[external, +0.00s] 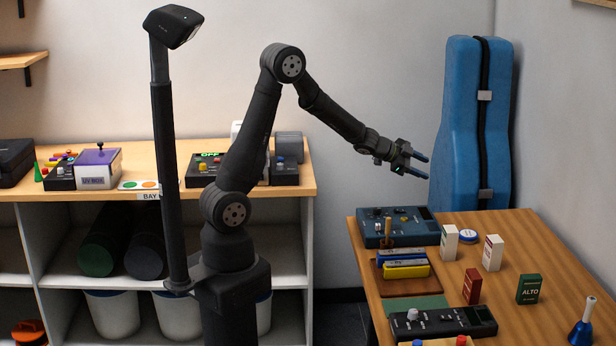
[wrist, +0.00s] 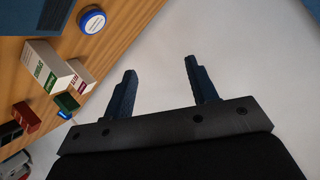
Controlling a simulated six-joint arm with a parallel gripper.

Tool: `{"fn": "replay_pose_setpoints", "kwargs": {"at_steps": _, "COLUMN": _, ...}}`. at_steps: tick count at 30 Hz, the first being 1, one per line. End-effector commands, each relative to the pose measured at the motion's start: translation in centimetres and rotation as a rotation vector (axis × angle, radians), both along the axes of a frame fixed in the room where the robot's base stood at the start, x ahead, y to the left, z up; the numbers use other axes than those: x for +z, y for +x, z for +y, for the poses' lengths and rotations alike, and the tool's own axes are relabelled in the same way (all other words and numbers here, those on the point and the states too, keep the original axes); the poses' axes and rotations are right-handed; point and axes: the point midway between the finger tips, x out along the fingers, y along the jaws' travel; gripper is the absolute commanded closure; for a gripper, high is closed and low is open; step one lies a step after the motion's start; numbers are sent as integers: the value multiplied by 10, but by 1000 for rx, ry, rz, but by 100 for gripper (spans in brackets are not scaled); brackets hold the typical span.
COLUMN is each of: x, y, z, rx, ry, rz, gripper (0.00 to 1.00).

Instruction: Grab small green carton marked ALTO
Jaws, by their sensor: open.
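The small green carton marked ALTO (external: 529,289) stands upright on the right part of the wooden table. In the wrist view a green carton (wrist: 67,102) shows small near the table edge, partly behind a white carton; its label cannot be read there. My gripper (external: 424,166) is open and empty, raised above the back of the table in front of the blue case. In the wrist view its two fingers (wrist: 160,74) are spread apart with bare floor or wall between them. The green carton is well below and to the right of my gripper in the external view.
Two white cartons (external: 449,242) (external: 493,252), a red carton (external: 472,286), a round blue-rimmed tin (external: 468,236) and a blue handbell (external: 583,325) stand around it. A blue device (external: 397,226) and a black device (external: 443,322) lie left. A tall blue case (external: 470,125) stands behind.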

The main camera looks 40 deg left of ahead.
Motion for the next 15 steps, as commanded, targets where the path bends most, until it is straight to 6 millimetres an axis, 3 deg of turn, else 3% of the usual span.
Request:
{"fn": "replay_pose_setpoints", "kwargs": {"at_steps": 1, "x": 3, "y": 13, "z": -28, "rx": 34, "ry": 3, "rz": 3, "gripper": 47}}
{"fn": "replay_pose_setpoints", "kwargs": {"at_steps": 3, "x": 7, "y": 28, "z": -61, "rx": 102, "ry": 4, "rz": 20, "gripper": 47}}
{"fn": "replay_pose_setpoints", "kwargs": {"at_steps": 8, "x": 9, "y": 35, "z": -143, "rx": 233, "ry": 3, "rz": 111, "gripper": 47}}
{"fn": "replay_pose_setpoints", "kwargs": {"at_steps": 11, "x": 5, "y": 19, "z": -200, "rx": 292, "ry": 8, "rz": 199, "gripper": 47}}
{"fn": "replay_pose_setpoints", "kwargs": {"at_steps": 15, "x": -4, "y": -30, "z": -282, "rx": 341, "ry": 35, "rz": 356, "gripper": 47}}
